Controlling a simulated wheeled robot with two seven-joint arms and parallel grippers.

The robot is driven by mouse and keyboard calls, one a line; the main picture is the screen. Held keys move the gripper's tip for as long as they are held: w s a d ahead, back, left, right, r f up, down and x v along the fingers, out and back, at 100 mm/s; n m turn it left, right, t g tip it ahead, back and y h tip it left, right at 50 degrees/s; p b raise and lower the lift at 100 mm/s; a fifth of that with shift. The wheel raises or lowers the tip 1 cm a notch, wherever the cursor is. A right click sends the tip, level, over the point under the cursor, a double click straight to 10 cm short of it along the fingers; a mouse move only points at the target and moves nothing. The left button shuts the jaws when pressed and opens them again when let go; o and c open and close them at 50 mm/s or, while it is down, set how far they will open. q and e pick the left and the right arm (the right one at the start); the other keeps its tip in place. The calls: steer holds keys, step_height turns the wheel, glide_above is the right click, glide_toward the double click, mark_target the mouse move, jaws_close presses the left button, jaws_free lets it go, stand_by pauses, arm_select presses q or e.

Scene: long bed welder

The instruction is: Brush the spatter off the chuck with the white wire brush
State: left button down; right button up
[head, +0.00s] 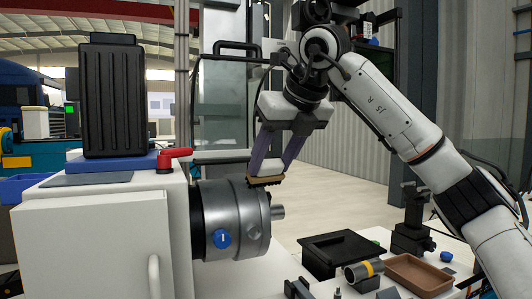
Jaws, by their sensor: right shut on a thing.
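My right gripper (272,165) comes down from above and is shut on the white wire brush (264,168). No spatter can be made out. My left gripper is not in view.
Open floor lies behind.

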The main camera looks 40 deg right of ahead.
mark_target(267, 169)
steer(key=shift+w+d+r+m+h, duration=0.15)
steer(key=shift+d+r+m+h, duration=0.15)
steer(key=shift+r+m, duration=0.15)
steer(key=shift+w+d+r+m+h, duration=0.1)
steer(key=shift+d+r+m+h, duration=0.15)
steer(key=shift+r+m+h, duration=0.15)
steer(key=shift+s+r, duration=0.1)
steer(key=shift+r, duration=0.05)
steer(key=shift+w+f, duration=0.3)
steer(key=shift+f, duration=0.15)
steer(key=x, duration=0.4)
steer(key=shift+w+f+b, duration=0.25)
steer(key=shift+w+b, duration=0.05)
steer(key=shift+w, duration=0.05)
steer(key=a, duration=0.3)
steer(key=shift+w+a+r+p, duration=0.2)
steer(key=shift+w+a+p, duration=0.1)
steer(key=shift+w+a, duration=0.15)
steer(key=shift+a, duration=0.35)
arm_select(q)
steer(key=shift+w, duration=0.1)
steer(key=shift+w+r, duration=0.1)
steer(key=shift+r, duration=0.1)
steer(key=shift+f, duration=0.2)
arm_select(e)
steer(key=shift+x, duration=0.95)
